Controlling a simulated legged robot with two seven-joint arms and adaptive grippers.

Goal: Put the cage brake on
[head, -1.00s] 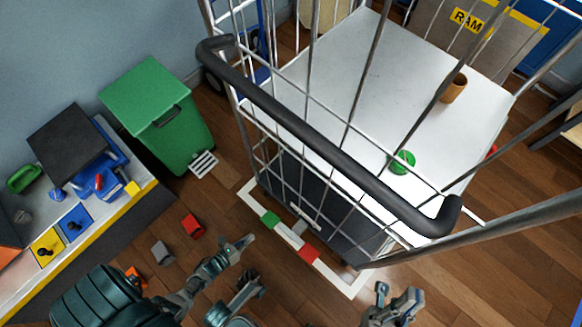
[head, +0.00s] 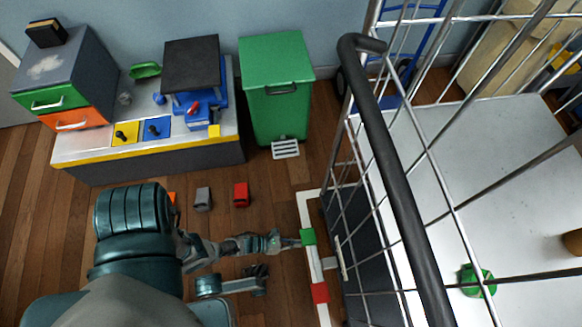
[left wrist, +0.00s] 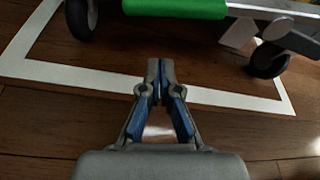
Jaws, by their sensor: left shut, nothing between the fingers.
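The cage (head: 397,190) is a wire roll cage with a dark handle bar and a white deck, standing at the right of the head view. At its base is a pedal bar with a green end (head: 308,236) and a red end (head: 320,292). My left gripper (head: 290,241) is shut and empty, low over the floor, with its tips close to the green end. In the left wrist view the shut fingertips (left wrist: 153,64) point at the green end (left wrist: 175,8), with a gap of floor between in the picture.
A white outline (left wrist: 60,72) is marked on the floor around the cage's wheels (left wrist: 82,18). A grey block (head: 203,199) and a red block (head: 241,194) lie on the floor. A green bin (head: 277,95) and a low bench (head: 150,165) stand by the wall.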

